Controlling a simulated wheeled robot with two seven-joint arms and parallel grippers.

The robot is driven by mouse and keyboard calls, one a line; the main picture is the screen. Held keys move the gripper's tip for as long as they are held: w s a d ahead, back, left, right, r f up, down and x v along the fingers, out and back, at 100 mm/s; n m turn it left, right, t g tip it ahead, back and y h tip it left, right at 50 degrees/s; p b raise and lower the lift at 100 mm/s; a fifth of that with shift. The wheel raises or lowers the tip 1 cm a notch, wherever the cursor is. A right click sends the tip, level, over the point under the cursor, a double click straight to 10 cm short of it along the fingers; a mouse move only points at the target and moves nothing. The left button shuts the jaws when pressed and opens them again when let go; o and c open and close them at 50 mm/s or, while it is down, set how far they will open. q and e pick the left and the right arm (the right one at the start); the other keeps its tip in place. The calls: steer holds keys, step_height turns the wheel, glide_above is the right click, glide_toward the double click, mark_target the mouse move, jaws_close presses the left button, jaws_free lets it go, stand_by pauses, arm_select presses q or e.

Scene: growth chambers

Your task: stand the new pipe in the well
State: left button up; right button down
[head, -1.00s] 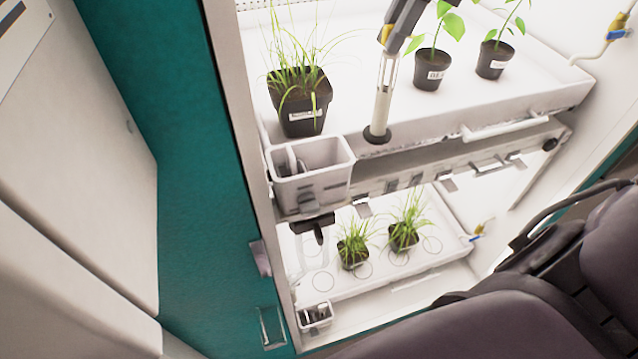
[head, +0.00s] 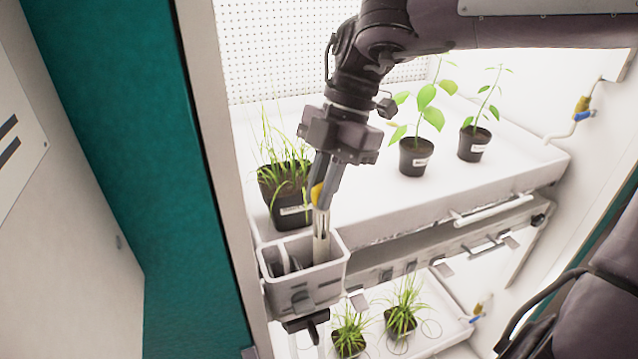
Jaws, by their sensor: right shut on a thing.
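My right gripper (head: 322,198) points down over the white divided bin (head: 305,295) at the front left corner of the upper tray. It is shut on a pale pipe (head: 321,232), with a yellow patch showing at the fingers. The pipe is close to upright, and its lower end is hidden inside the bin's right part. I cannot tell whether it touches the bin's floor. A grey and white piece (head: 290,262) is in the bin's left part. I cannot make out the well in the tray. My left gripper is out of view.
A grass pot (head: 285,190) stands just behind the bin. Two leafy pots (head: 415,157) (head: 474,145) stand farther right on the upper tray (head: 400,205). The tray between them and the bin is clear. A lower tray holds grass pots (head: 349,340). A teal post (head: 150,180) is at left.

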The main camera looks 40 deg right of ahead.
steer(key=shift+w+f, duration=0.1)
steer(key=shift+f, duration=0.15)
steer(key=shift+w, duration=0.1)
steer(key=shift+w+a+f+b, duration=0.1)
steer(key=shift+a+f+b, duration=0.05)
steer(key=shift+f+b, duration=0.4)
steer(key=c, duration=1.5)
jaws_free()
steer(key=shift+o, duration=0.2)
steer(key=shift+s, duration=0.25)
